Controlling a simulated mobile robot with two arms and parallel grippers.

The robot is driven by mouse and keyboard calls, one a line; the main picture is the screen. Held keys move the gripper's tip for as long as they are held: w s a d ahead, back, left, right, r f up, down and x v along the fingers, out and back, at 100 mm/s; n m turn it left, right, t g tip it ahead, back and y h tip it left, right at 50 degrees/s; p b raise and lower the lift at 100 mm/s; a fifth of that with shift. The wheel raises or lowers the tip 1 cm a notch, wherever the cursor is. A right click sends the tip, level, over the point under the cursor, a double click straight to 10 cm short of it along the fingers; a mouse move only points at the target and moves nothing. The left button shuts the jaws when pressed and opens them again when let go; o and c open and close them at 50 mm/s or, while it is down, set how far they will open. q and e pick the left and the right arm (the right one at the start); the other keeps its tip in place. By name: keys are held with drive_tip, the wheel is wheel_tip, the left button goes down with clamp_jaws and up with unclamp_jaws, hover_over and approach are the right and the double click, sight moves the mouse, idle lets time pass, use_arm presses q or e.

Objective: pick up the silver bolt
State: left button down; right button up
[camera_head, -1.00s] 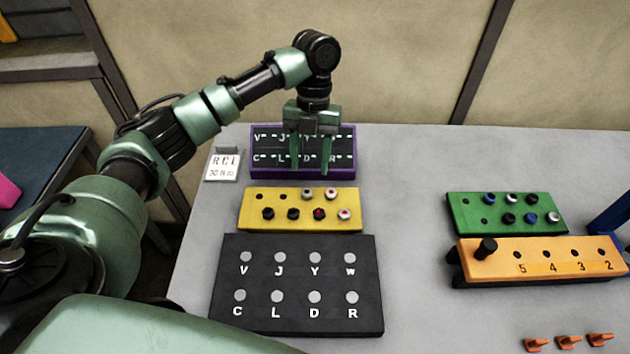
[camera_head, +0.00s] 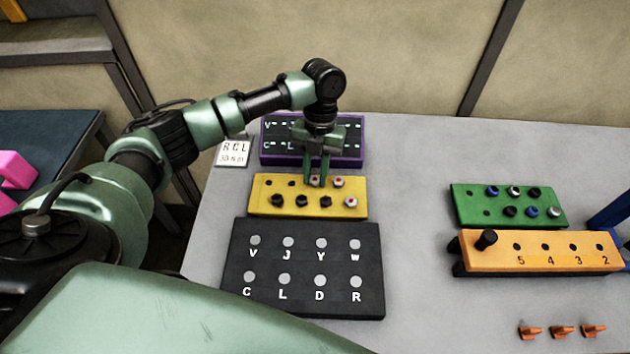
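A yellow block (camera_head: 258,208) holds two rows of bolts with coloured heads. In its back row a silver-looking bolt (camera_head: 314,181) with a reddish mark shows between the fingers of my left gripper (camera_head: 315,177), partly hidden by them. The gripper points down with its fingertips at the block, one finger on each side of the bolt head. A narrow gap shows between the fingers; I cannot tell whether they touch the bolt. The bolt still sits at the block. My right gripper is not in view.
A pale-headed bolt (camera_head: 338,182) stands close to the right finger, dark bolts in front. A purple-edged label board (camera_head: 270,158) lies behind, a black lettered board (camera_head: 305,264) in front. Green (camera_head: 470,196) and orange (camera_head: 545,262) blocks stand right; the table (camera_head: 415,200) between is clear.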

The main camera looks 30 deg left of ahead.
use_arm(q)
wheel_tip(320, 180, up, 8)
drive_tip(key=shift+f+b, duration=0.15)
drive_tip(key=shift+b, duration=0.6)
wheel_tip(320, 180, up, 12)
drive_tip(key=p, duration=0.2)
hover_over(316, 178)
drive_tip(key=shift+a+r+b, duration=0.1)
drive_tip(key=shift+r+b, duration=0.1)
drive_tip(key=shift+b, duration=0.1)
